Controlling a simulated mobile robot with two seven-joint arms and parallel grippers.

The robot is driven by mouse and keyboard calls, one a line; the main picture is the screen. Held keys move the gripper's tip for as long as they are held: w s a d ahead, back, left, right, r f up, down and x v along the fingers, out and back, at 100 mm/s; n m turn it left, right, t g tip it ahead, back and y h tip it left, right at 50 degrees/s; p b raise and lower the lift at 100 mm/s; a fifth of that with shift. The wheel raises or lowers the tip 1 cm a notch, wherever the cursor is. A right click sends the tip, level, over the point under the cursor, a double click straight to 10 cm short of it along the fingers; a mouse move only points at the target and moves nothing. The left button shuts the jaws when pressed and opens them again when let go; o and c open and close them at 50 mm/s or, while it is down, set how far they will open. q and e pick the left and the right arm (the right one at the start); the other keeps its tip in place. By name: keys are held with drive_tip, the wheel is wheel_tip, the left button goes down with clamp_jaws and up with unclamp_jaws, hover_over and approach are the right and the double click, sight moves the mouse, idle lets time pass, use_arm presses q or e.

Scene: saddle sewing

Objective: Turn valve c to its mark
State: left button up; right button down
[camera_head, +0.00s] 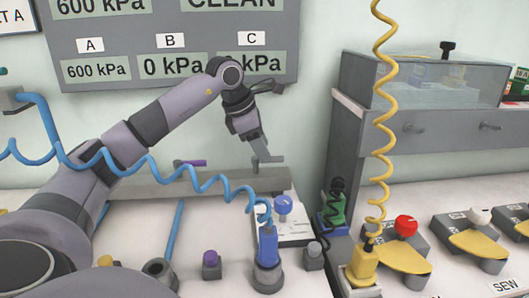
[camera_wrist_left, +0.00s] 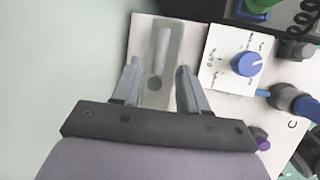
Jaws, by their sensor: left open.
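My left gripper (camera_head: 264,158) is open and hangs pointing down above the right part of a long grey bar. In the left wrist view its spread fingers (camera_wrist_left: 159,67) have a grey plate with a lighter long handle shape (camera_wrist_left: 163,45) between and beyond them. I cannot tell whether they touch it. A blue knob (camera_head: 283,204) stands on a white marked plate just right of and below the gripper; it also shows in the left wrist view (camera_wrist_left: 246,63). A letter C shows near it there. I cannot tell which part is valve c. My right gripper is not in view.
A grey display board (camera_head: 170,40) behind shows A at 600 kPa and B at 0 kPa; my arm partly covers C. A blue coiled hose (camera_head: 155,170) crosses in front of my arm. A yellow coiled hose (camera_head: 380,140) hangs right. A red knob (camera_head: 406,226) stands farther right.

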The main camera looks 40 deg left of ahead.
use_arm(q)
drive_tip(key=shift+x, duration=1.3)
clamp_jaws()
